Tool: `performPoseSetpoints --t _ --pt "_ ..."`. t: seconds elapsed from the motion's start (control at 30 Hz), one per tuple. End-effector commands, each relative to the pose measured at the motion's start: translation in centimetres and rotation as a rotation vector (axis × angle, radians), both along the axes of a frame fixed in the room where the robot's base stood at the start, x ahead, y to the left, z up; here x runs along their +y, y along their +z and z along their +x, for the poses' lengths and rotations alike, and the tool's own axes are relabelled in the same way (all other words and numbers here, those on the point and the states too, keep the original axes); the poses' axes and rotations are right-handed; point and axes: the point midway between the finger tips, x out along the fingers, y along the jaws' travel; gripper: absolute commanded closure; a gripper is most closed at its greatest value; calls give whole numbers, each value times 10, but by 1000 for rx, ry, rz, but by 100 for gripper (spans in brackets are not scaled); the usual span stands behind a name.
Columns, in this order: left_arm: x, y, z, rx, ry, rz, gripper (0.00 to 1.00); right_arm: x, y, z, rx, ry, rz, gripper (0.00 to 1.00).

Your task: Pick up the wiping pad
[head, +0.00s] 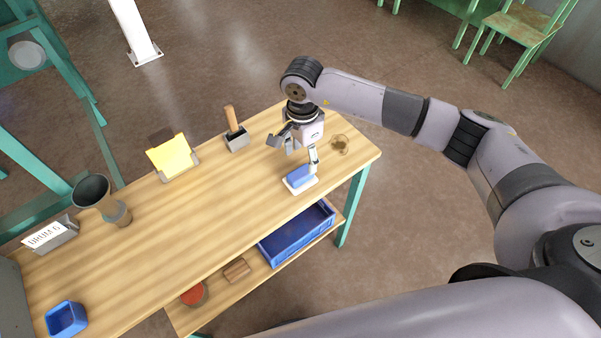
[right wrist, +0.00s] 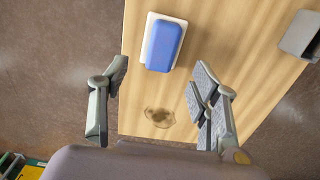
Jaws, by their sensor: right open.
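The wiping pad (head: 300,178) is a blue block on a white base, lying flat on the wooden table (head: 205,210) near its front right edge. My right gripper (head: 294,150) is open and empty above the table, close behind the pad in the head view. In the right wrist view the pad (right wrist: 163,43) lies ahead of the fingers, roughly in line with the gap between them (right wrist: 158,85). A brown stain (head: 340,144) marks the table's right end; in the right wrist view it shows below the pad. My left gripper is not in view.
A wooden-handled block tool (head: 236,132) stands behind and left of the gripper. Further left are a yellow note stand (head: 172,158), a dark funnel (head: 95,194), a sign (head: 48,235) and a small blue bin (head: 66,318). A blue tray (head: 298,235) sits on the lower shelf.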

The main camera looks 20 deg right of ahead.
Motion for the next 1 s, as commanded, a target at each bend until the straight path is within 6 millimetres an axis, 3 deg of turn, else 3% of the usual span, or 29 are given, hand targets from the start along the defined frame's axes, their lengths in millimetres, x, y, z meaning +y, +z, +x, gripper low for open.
performPoseSetpoints --t 0.1,0.37,0.67,1.0 --pt "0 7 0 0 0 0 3 1 -17 -1 3 0 1 43" --pt "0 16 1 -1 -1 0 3 2 -35 -1 3 0 1 43" --pt "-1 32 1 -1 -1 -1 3 4 -76 1 3 0 1 43" --pt "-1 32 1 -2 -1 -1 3 4 -80 2 0 1 2 47"
